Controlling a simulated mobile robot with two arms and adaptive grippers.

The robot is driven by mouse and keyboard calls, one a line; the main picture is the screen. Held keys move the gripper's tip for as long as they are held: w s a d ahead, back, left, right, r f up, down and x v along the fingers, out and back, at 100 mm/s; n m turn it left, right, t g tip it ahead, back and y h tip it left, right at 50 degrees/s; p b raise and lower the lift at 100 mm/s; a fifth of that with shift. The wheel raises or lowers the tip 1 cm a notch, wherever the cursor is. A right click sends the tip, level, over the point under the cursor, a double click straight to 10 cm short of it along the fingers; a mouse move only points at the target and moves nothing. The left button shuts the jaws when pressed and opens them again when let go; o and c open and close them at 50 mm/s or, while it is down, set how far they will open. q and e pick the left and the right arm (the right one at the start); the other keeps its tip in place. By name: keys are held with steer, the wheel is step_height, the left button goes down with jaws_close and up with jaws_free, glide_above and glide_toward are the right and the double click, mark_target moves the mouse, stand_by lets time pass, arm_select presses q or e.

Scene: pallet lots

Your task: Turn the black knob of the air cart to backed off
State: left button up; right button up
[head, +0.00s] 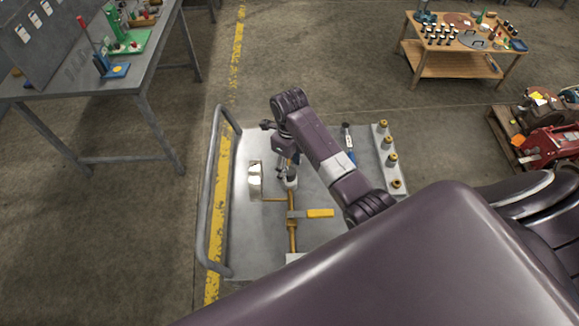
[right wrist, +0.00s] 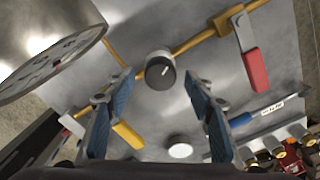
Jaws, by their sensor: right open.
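The black knob (right wrist: 160,72) sits on the yellow pipe in the right wrist view, with a pale line on its round face. My right gripper (right wrist: 158,80) is open, its blue-padded fingers apart on either side of the knob in the picture. I cannot tell whether either finger touches it. In the head view my right gripper (head: 286,160) is over the air cart (head: 245,240), and the arm hides the knob there. My left gripper is not in view.
A gauge (right wrist: 45,65), a red lever (right wrist: 252,62) and a yellow lever (right wrist: 128,133) surround the knob. The cart has a grey handle rail (head: 209,190) and several brass fittings (head: 391,160) at right. A workbench (head: 100,85) stands at left; open floor lies behind the cart.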

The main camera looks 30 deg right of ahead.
steer(key=shift+f, duration=0.75)
steer(key=c, duration=1.2)
steer(key=shift+o, duration=0.2)
